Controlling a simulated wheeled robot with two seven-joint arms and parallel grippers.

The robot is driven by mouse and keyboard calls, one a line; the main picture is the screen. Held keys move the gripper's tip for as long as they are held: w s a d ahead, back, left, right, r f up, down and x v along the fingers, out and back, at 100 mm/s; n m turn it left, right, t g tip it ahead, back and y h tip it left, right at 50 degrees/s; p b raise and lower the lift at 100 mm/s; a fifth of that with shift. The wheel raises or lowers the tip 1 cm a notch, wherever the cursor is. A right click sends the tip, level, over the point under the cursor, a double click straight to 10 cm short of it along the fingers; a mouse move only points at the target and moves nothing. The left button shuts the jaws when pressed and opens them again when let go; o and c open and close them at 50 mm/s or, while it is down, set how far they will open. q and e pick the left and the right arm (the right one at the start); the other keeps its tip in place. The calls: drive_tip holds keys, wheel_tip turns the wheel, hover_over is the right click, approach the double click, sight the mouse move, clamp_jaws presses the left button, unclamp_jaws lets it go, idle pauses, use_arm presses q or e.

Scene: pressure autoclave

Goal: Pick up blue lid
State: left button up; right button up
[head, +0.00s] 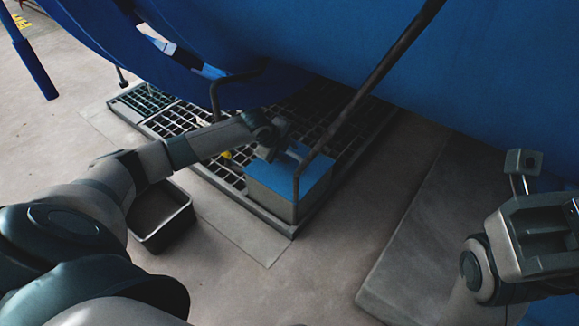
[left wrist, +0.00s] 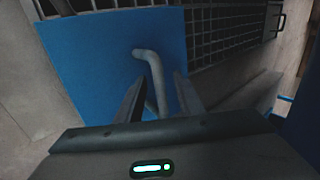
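The blue lid (head: 312,179) lies flat on top of a grey box (head: 268,197) on the floor grating. In the left wrist view the lid (left wrist: 95,70) fills much of the left and middle, with a bent grey handle (left wrist: 152,68) rising from it. My left gripper (head: 284,150) is right over the lid. In the left wrist view its two fingers (left wrist: 157,95) are apart, with the handle between them; I cannot tell if they touch it. My right gripper (head: 520,170) is at the far right, away from the lid; its opening is not clear.
A dark open bin (head: 160,222) stands on the floor left of the box. A dark slanted bar (head: 372,85) passes close to the right of my left gripper. The large blue vessel (head: 480,70) overhangs behind.

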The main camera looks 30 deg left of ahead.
use_arm(q)
clamp_jaws()
idle(1.3)
drive_tip(key=shift+w+r, duration=0.1)
